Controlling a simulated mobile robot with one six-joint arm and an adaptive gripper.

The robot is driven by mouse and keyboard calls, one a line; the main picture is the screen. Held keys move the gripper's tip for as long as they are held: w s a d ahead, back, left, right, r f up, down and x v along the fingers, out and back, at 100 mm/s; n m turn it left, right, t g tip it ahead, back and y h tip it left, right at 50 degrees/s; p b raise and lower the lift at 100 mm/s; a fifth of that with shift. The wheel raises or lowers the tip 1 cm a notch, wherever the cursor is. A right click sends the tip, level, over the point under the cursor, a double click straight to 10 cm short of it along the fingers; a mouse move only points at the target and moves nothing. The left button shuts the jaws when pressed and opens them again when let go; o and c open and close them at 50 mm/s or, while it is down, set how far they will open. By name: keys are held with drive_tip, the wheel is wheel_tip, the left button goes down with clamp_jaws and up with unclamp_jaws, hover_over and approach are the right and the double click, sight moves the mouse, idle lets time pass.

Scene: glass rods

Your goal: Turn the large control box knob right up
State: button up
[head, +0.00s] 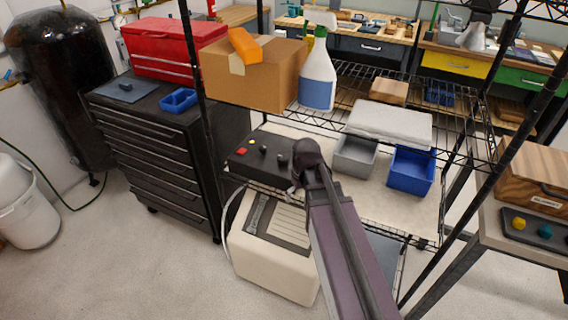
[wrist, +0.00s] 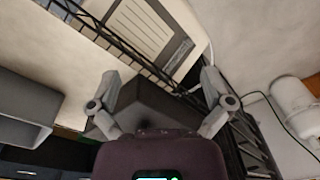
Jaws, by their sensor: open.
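The black control box (head: 246,166) sits on the middle wire shelf in the head view. Its top carries a red button, a small yellow-marked part and dark knobs, one (head: 282,160) near its right end. My arm reaches in from the lower right, and my gripper (head: 298,178) is just right of that end, mostly hidden by my own wrist. In the wrist view my gripper (wrist: 160,85) is open, with its fingers spread either side of a dark grey box-like surface (wrist: 155,104). No knob can be made out there. I cannot tell the knob's angle or any contact.
A grey bin (head: 354,158) and a blue bin (head: 411,172) stand right of my gripper. A cardboard box (head: 254,82) and a spray bottle (head: 317,80) are on the shelf above. Black shelf posts (head: 199,90) flank the area. A cream machine (head: 262,262) stands below.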

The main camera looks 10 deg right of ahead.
sight(284, 156)
drive_tip(key=w+d+n+y, duration=0.1)
drive_tip(key=w+d+n, duration=0.3)
drive_tip(key=w, duration=0.4)
drive_tip(key=w+d+n+y, duration=0.1)
drive_tip(key=w+d+n, duration=0.3)
drive_tip(key=w+n, duration=0.3)
drive_tip(key=w+d+n+g+y, duration=0.1)
drive_tip(key=w+d+n, duration=0.3)
drive_tip(key=w, duration=0.5)
drive_tip(key=shift+d+r+n+y, duration=0.25)
drive_tip(key=shift+n+y, duration=0.25)
drive_tip(key=shift+n, duration=0.5)
drive_tip(key=shift+w+a, duration=0.1)
drive_tip(key=shift+a, duration=0.05)
drive_tip(key=a, duration=0.4)
drive_tip(key=s+a+b, duration=0.1)
drive_tip(key=a, duration=0.3)
drive_tip(key=s+a+f, duration=0.1)
drive_tip(key=a, duration=0.3)
drive_tip(key=shift+b+x, duration=1.05)
drive_tip(key=shift+b, duration=0.1)
